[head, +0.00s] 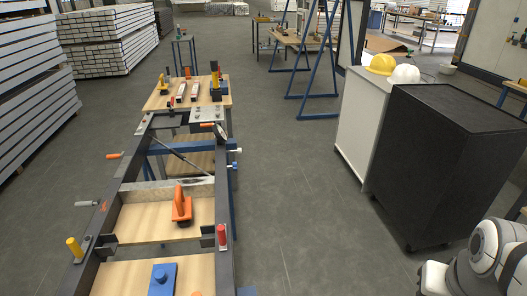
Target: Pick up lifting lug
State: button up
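I cannot tell for sure which piece is the lifting lug. A dark steel frame (223,190) stands at the left, with wooden boards inside it. An orange piece with a raised handle (181,206) lies on a board in the frame. A blue block with a knob on top (161,279) sits nearer, on the front board. Small yellow and black upright pieces (216,86) stand on the wooden table at the frame's far end. My gripper is not in view; only white links of my arm show at the lower right.
A black cabinet (448,150) and a white cabinet (358,125) with a yellow helmet (382,64) and a white helmet (404,74) stand at the right. Stacked grey beams (35,75) line the left. The grey floor (300,200) between frame and cabinets is clear.

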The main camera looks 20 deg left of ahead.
aim_at(182, 213)
jog(key=z, duration=0.05)
jog(key=i, duration=2.6)
jog(key=u, duration=4.2)
jog(key=i, duration=1)
jog(key=z, duration=0.1)
